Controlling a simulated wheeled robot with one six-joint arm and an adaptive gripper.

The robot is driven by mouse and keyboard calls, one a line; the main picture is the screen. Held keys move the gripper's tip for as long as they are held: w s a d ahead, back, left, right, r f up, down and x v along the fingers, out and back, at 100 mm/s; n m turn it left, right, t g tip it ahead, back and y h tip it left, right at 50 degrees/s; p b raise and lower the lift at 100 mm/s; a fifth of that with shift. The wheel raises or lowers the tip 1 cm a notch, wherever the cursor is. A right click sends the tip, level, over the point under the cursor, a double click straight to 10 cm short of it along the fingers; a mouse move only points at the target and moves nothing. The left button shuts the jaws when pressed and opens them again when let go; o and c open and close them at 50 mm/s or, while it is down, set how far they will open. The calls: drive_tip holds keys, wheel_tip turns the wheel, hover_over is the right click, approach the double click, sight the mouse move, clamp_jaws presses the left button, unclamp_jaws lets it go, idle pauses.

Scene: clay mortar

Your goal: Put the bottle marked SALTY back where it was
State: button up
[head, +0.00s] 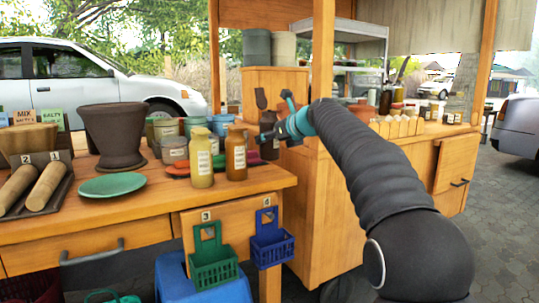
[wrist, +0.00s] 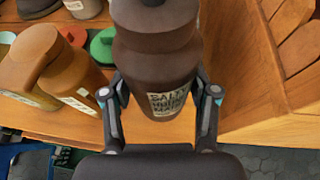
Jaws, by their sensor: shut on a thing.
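The bottle marked SALTY (wrist: 158,65) is dark brown with a pale label, in the middle of the wrist view. My gripper (wrist: 160,105) is shut on it, one finger on each side. In the head view the dark bottle (head: 267,128) is at the right end of the left table, partly hidden by my gripper (head: 284,132). I cannot tell whether its base touches the table. A yellow bottle (head: 201,157) and a brown bottle (head: 236,153) stand to its left; tan and brown bottles (wrist: 75,75) also show in the wrist view.
The left table (head: 120,225) holds a large dark mortar (head: 113,135), a green plate (head: 112,185), small pots and two rollers. Green (head: 213,262) and blue (head: 271,240) baskets hang at its front. A wooden post (head: 322,60) and a second counter (head: 410,160) are close to my arm.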

sight(275, 149)
drive_tip(key=shift+w+a+f, duration=0.1)
drive_tip(key=shift+a+f, duration=0.1)
drive_tip(key=shift+f+b, duration=1.1)
drive_tip(key=shift+f, duration=0.65)
drive_tip(key=shift+f, duration=0.1)
drive_tip(key=o, duration=1.2)
drive_tip(key=shift+f, duration=0.15)
drive_tip(key=shift+o, duration=0.2)
drive_tip(key=shift+d+r, duration=0.1)
drive_tip(key=shift+r, duration=0.1)
drive_tip(key=v, duration=1.2)
drive_tip(key=shift+f, duration=0.1)
